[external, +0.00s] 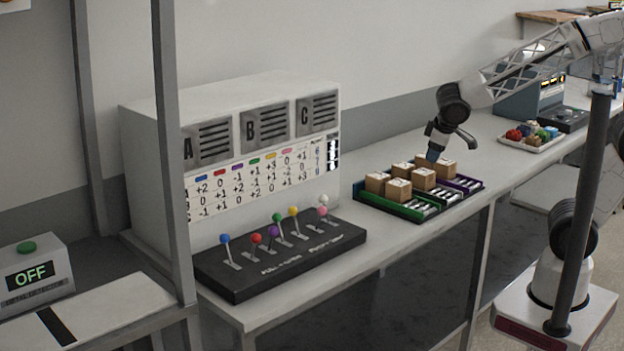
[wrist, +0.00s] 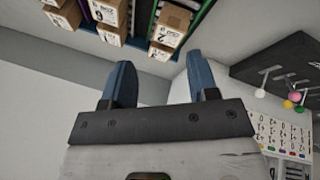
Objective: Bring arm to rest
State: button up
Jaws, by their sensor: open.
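My gripper (external: 433,153) hangs at the end of my arm over the tray area on the bench in the external view. In the wrist view, my gripper (wrist: 158,75) has its two blue fingers apart, with nothing between them. Several small cardboard boxes (external: 423,178) stand in colored trays (external: 412,212) below and around the gripper. Boxes (wrist: 171,25) also show at the top of the wrist view, beyond the fingertips. I cannot tell from the external view whether a finger touches a box.
A black panel with colored-knob levers (external: 280,258) stands left of the trays, before a cabinet marked A, B, C (external: 240,100). A white tray of colored items (external: 530,136) is at the right. An OFF display box (external: 37,274) is far left. Bare bench (external: 375,255) lies in front.

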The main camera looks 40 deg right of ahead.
jog(key=s+d+r+m+g+y, duration=0.1)
jog(key=s+d+r+m, duration=0.1)
jog(key=s+d, duration=0.4)
jog(key=s+d+r+m+g, duration=0.1)
jog(key=s+d+m, duration=0.2)
jog(key=s+d, duration=0.4)
jog(key=d, duration=0.3)
jog(key=shift+s+r+m+y, duration=0.25)
jog(key=shift+r+m+y, duration=0.05)
jog(key=shift+r+y, duration=0.1)
dwell(1.2)
